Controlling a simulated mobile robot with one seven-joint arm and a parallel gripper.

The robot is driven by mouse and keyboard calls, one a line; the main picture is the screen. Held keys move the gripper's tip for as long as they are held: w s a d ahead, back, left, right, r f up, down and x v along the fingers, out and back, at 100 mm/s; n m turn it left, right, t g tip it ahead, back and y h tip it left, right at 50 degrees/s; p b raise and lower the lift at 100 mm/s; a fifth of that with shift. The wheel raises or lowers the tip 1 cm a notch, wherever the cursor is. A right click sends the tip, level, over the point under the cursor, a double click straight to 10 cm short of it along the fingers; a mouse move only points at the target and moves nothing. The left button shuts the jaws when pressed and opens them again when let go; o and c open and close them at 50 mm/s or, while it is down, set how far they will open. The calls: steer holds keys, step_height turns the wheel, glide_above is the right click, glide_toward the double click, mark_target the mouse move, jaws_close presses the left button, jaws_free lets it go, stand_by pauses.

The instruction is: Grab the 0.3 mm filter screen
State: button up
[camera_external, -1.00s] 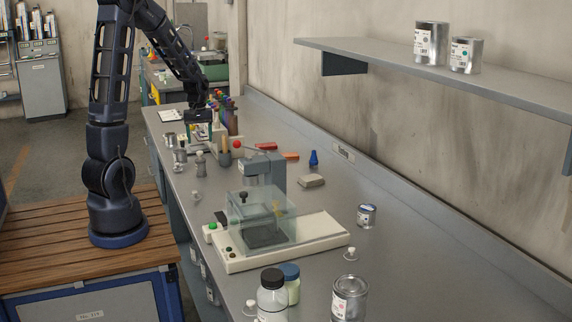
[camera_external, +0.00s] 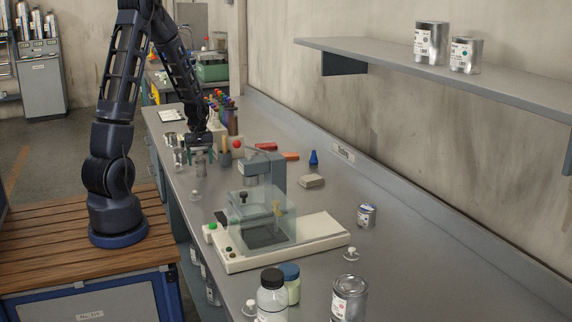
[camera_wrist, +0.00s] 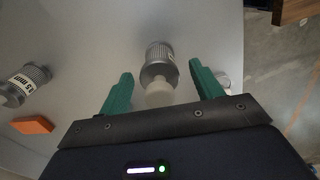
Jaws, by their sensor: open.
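My gripper (camera_external: 199,148) is open above the far part of the bench, over a group of small metal cylinders. In the wrist view its two green fingers (camera_wrist: 155,90) stand apart with nothing gripped. A ribbed metal cylinder with a pale rounded end (camera_wrist: 159,70) lies in line with the gap, its pale end nearest the gripper. No size is readable on it. A second ribbed cylinder (camera_wrist: 27,84) lies at the left with a white label that seems to end in "5 mm". I cannot tell which one is the 0.3 mm filter screen.
An orange block (camera_wrist: 33,125) lies at lower left in the wrist view. Dark bottles with coloured caps (camera_external: 230,118) stand behind the gripper. A clear-shielded machine (camera_external: 262,220) stands nearer the camera. The bench's front edge is close to the cylinders.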

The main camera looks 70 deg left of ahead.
steer(key=shift+f, duration=0.8)
steer(key=c, duration=1.2)
steer(key=shift+r, duration=0.1)
